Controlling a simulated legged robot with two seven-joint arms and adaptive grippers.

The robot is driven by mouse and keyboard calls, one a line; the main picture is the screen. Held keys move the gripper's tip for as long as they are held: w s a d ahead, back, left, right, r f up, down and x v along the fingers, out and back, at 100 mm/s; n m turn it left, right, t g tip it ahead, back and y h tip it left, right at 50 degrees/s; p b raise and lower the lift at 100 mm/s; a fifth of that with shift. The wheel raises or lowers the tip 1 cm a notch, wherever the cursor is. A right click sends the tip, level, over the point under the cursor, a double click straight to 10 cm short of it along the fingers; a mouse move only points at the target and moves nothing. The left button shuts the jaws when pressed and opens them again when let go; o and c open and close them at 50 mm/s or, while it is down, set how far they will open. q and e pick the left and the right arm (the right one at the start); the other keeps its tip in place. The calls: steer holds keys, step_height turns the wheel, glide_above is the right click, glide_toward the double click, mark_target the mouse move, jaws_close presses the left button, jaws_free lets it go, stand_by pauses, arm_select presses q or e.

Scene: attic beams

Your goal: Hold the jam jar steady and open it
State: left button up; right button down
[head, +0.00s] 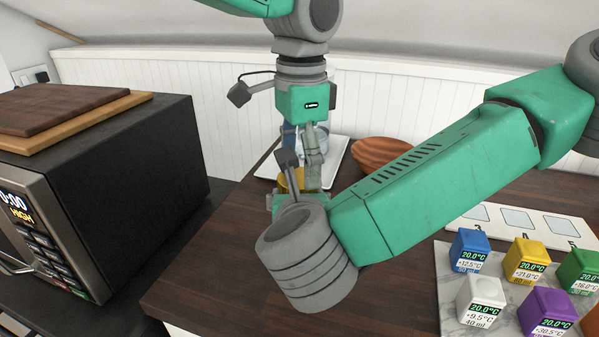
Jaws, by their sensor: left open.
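A golden-yellow round object (290,181), perhaps the jam jar or its lid, shows only in part near the table's middle. My right arm hides most of it, so I cannot tell if the lid is on. My right gripper (283,203) is just in front of the golden object.
A white tray (343,148) with a bluish glass vessel (290,138) and a brown wooden bowl (380,154) lie behind. Several coloured cubes stand on a marble board (447,290) at right. A microwave (130,170) bearing cutting boards (60,108) blocks the left.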

arm_select(q)
steer(key=shift+r, duration=1.05)
steer(key=shift+c, duration=1.2)
step_height(320, 180, up, 4)
steer(key=shift+f+n, duration=0.2)
steer(key=shift+n, duration=0.4)
step_height(320, 180, down, 8)
steer(key=shift+a+r, duration=0.1)
steer(key=shift+r, duration=0.05)
steer(key=c, duration=1.1)
steer(key=n, duration=0.3)
steer(key=shift+s+r, duration=0.1)
steer(key=shift+s, duration=0.1)
